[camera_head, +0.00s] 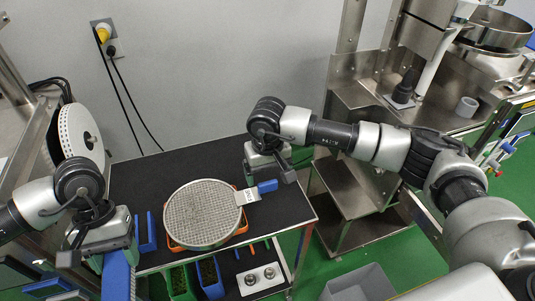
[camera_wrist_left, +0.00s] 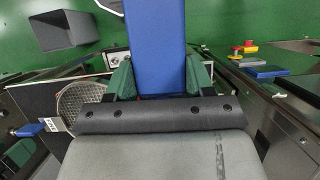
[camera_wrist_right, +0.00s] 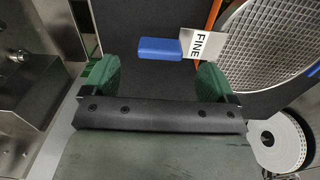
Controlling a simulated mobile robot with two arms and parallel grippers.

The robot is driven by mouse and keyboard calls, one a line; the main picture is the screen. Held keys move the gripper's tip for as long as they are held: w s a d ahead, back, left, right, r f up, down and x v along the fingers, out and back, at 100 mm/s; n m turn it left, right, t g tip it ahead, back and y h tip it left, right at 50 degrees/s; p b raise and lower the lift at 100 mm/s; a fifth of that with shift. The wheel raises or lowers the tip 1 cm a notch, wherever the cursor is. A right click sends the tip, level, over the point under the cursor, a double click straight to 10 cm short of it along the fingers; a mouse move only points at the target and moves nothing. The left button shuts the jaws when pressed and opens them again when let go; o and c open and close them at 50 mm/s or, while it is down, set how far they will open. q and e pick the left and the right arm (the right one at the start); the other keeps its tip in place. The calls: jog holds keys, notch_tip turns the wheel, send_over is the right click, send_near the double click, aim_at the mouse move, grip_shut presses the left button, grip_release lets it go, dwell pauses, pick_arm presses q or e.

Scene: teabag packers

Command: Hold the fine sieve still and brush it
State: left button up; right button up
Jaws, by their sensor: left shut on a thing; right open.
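The fine sieve (camera_head: 202,213) is a round mesh pan lying on an orange holder (camera_head: 243,224) on the dark table. Its FINE tag (camera_wrist_right: 203,45) and blue handle (camera_head: 267,186) point right. My right gripper (camera_head: 276,167) is open above the handle. In the right wrist view the blue handle (camera_wrist_right: 160,49) lies just beyond the gap between the green fingers, apart from them. My left gripper (camera_head: 112,254) is shut on a long blue block (camera_head: 117,279), left of the sieve. The block shows between the left fingers (camera_wrist_left: 157,40); its lower end and any bristles are hidden.
A white reel (camera_head: 80,132) stands at the left. Blue and green bins (camera_head: 180,282) and a plate with two round knobs (camera_head: 259,279) lie in front of the sieve. A grey bin (camera_head: 360,284) is on the floor. The table behind the sieve is clear.

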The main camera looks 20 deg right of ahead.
aim_at(268, 182)
jog(key=shift+f+p, duration=0.35)
jog(key=shift+f, duration=2.1)
jog(key=c, duration=1.1)
